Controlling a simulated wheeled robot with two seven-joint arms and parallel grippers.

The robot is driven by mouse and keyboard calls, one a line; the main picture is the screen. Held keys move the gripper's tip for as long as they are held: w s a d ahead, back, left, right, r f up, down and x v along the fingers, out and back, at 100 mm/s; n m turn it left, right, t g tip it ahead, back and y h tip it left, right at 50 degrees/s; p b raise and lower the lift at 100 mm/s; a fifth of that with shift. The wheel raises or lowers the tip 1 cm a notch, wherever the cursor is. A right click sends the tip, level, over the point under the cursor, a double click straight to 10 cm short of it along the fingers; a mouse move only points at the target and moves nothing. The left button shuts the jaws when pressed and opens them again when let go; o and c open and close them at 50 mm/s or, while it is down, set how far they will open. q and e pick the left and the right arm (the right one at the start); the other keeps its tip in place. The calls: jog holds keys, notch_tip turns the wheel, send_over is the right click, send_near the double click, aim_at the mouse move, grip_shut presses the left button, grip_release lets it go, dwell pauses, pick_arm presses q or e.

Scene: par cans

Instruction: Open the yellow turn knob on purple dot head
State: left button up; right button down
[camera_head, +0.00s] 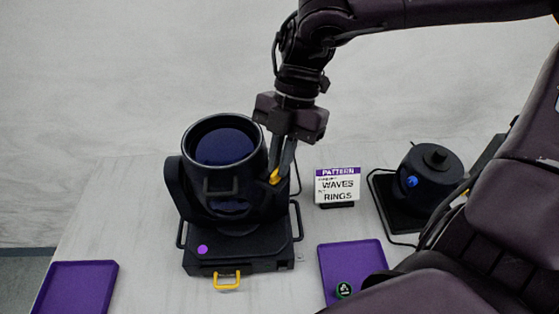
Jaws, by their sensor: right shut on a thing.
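The black stage light head (225,165) with a dark blue lens stands on a black base. A purple dot (203,249) marks the front left of that base. The yellow turn knob (275,177) is on the right side of the head. My right gripper (278,172) comes down from above with its fingers around the yellow knob and is shut on it. The fingers partly cover the knob, so its exact angle is hard to see. My left gripper is not in view.
A yellow handle (227,281) is on the base's front. A sign reading PATTERN, WAVES, RINGS (337,186) stands to the right. Beyond it is a black device with a blue knob (412,181).

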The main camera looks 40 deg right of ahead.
jog(key=c, duration=1.5)
grip_release()
jog(key=shift+c, duration=0.2)
jog(key=v, duration=0.8)
jog(key=shift+b, duration=0.4)
jog(key=shift+a+f, duration=0.1)
